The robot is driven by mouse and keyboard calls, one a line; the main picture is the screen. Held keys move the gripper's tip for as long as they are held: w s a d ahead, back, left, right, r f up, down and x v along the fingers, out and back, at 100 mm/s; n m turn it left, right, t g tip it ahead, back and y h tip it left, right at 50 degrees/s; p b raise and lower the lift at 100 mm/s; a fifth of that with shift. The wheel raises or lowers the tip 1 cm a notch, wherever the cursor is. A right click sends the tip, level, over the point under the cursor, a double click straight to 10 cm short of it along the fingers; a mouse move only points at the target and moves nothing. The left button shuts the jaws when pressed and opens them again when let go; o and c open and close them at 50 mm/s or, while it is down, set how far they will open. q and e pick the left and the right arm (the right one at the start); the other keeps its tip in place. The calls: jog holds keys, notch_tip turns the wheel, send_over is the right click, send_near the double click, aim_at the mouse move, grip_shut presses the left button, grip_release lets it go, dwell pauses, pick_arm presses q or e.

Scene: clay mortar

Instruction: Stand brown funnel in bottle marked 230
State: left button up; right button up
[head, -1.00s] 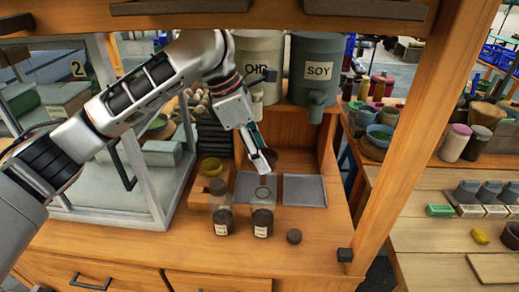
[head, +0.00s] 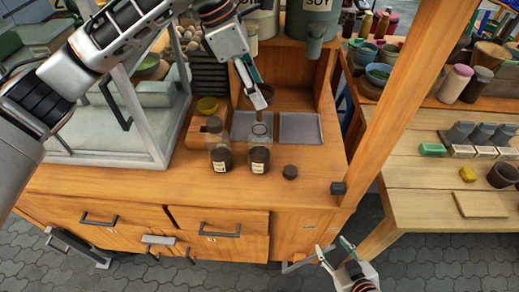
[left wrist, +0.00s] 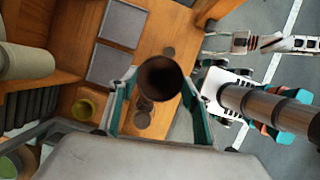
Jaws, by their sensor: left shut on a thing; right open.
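The brown funnel (left wrist: 160,78) is between the fingers of my left gripper (left wrist: 158,100), its wide mouth facing the wrist camera. In the head view my left gripper (head: 259,100) is shut on the funnel (head: 269,92), mostly hidden behind the fingers, above and behind the bottles. Two clear-topped bottles with dark lower parts and pale labels stand on the bench: a left bottle (head: 219,160) and a right bottle (head: 259,161). The label numbers are too small to read. My right gripper (head: 334,248) is open and empty, low in front of the bench.
A dark round cap (head: 290,172) lies right of the bottles. Two grey mats (head: 301,128) lie behind them. A yellow bowl (head: 207,105) and glass case (head: 110,145) are left. A wooden post (head: 405,100) stands right. SOY container (head: 312,30) hangs above.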

dwell(0.3)
pick_arm(q)
jog(key=shift+f, duration=0.25)
dwell(0.5)
jog(key=shift+f, duration=0.7)
jog(key=shift+f, duration=0.1)
jog(key=shift+f, duration=0.25)
jog(key=shift+f, duration=0.55)
dwell(0.5)
jog(key=o, duration=1)
